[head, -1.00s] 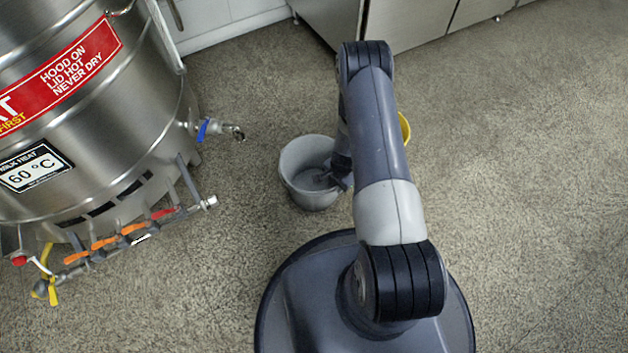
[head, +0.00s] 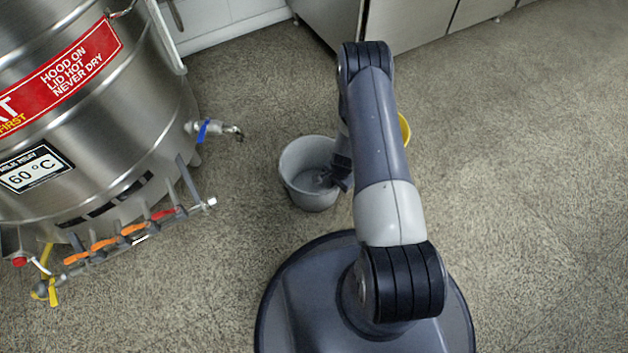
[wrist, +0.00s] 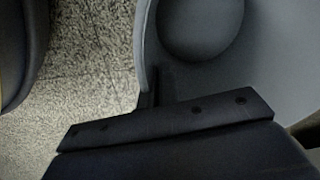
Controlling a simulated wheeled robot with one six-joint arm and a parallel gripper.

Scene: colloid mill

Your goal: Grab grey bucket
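The grey bucket (head: 303,158) stands upright on the floor in the head view, left of my arm, its inside visible from above. Its wall and rounder, darker bottom fill the upper right of the wrist view (wrist: 265,65). My gripper (head: 333,180) is at the bucket's right rim, partly hidden behind my arm. In the wrist view, the dark fingers (wrist: 157,92) sit close together at the rim, one inside and one outside. They look shut on the bucket's wall, though the contact is dark and small.
A large steel vat (head: 100,120) with a blue-handled tap (head: 210,129) and orange-handled valves (head: 105,244) stands at the left. A yellow object (head: 404,128) is mostly hidden behind my arm. Steel cabinets (head: 410,20) line the back. The floor at the right is clear.

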